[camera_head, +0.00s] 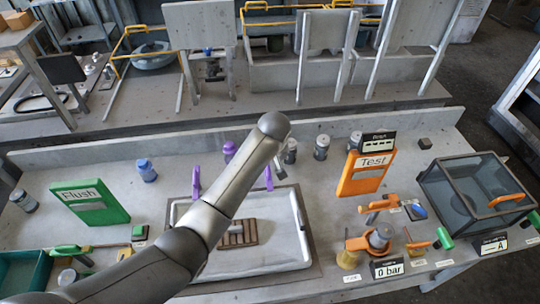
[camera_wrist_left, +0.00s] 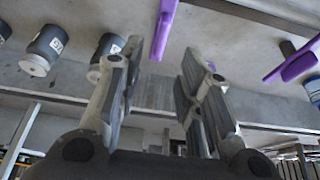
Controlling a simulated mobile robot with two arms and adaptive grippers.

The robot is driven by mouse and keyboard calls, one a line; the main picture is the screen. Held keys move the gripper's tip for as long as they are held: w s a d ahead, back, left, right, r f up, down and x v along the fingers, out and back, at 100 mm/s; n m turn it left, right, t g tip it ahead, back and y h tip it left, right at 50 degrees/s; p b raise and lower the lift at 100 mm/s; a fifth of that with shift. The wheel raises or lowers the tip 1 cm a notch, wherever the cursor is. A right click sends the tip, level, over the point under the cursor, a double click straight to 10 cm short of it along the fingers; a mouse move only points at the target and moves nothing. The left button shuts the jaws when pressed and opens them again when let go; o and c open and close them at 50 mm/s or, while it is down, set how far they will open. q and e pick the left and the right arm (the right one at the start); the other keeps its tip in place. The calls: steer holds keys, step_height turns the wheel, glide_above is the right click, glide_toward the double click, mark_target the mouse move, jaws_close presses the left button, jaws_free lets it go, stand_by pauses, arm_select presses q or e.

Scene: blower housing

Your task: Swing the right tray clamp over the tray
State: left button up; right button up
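The grey tray (camera_head: 285,222) lies in the middle of the bench with a brown slatted piece (camera_head: 238,234) in it. The right tray clamp (camera_head: 268,178) is a purple lever standing at the tray's back edge, partly hidden by my left arm. In the left wrist view this clamp (camera_wrist_left: 163,28) shows at the top, beyond the gap between my fingers. The left purple clamp (camera_head: 196,183) stands at the tray's back left; it also shows in the wrist view (camera_wrist_left: 290,65). My left gripper (camera_wrist_left: 158,95) is open and empty, mostly hidden by the arm in the head view. My right gripper is not in view.
Bottles (camera_head: 321,147) stand along the back of the bench. A green Flush panel (camera_head: 90,202) is at left and an orange Test panel (camera_head: 365,174) at right. Orange valve parts (camera_head: 372,242) and a clear-lidded box (camera_head: 475,190) occupy the right side.

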arm_select(q)
steer(key=shift+v, duration=1.7)
steer(key=shift+s+f, duration=0.1)
